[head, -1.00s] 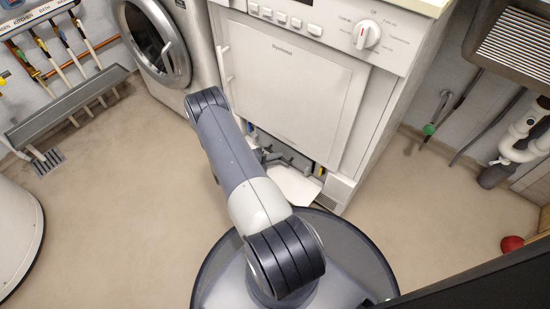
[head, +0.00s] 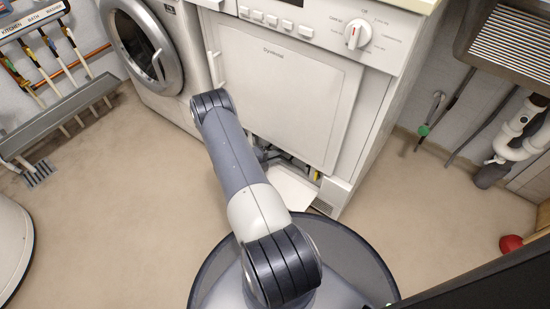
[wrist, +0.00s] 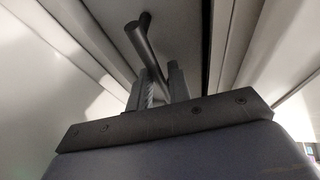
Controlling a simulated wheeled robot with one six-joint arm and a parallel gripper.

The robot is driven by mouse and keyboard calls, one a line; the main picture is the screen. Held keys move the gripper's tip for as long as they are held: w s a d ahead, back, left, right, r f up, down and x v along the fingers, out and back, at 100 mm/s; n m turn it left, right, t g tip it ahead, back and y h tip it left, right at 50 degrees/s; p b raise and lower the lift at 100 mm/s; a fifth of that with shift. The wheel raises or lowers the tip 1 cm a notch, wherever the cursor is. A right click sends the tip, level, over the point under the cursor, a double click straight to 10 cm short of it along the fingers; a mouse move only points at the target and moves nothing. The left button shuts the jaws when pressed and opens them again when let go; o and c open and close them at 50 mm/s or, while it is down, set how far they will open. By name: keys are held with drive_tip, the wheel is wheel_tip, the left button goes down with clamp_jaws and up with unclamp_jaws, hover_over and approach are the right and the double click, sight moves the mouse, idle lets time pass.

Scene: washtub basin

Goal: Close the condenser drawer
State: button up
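The condenser compartment (head: 272,155) is the dark opening low in the front of the white dryer, in the head view. A white flap (head: 292,188) is folded down in front of it. My arm hides part of the opening, and I cannot make out the drawer's front clearly. In the wrist view, my gripper (wrist: 160,82) reaches into a dark recess between pale panels. A dark round bar (wrist: 141,44), seemingly a handle, runs down between the two fingers. The fingers stand apart, but I cannot tell whether they press on it.
The dryer (head: 290,85) stands above the opening, with a washing machine (head: 150,45) at its left. A sink (head: 515,45) with pipes and a red object (head: 511,243) are on the right. A white round tub (head: 12,255) is at left. The floor between is clear.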

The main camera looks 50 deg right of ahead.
drive_tip(key=shift+o, duration=1.3)
drive_tip(key=shift+a, duration=0.1)
drive_tip(key=p+v, duration=0.3)
drive_tip(key=v, duration=0.7)
drive_tip(key=shift+w+a, duration=0.2)
drive_tip(key=shift+a, duration=0.15)
drive_tip(key=b+x, duration=0.3)
drive_tip(key=x, duration=0.7)
drive_tip(key=shift+s+d+f, duration=0.15)
drive_tip(key=shift+s+d, duration=0.1)
drive_tip(key=a, duration=0.1)
drive_tip(key=a+p, duration=0.1)
drive_tip(key=a, duration=0.1)
drive_tip(key=shift+s+r, duration=0.1)
drive_tip(key=shift+r, duration=0.15)
drive_tip(key=shift+a+f+p, duration=0.1)
drive_tip(key=shift+a+p, duration=0.2)
drive_tip(key=shift+a, duration=0.1)
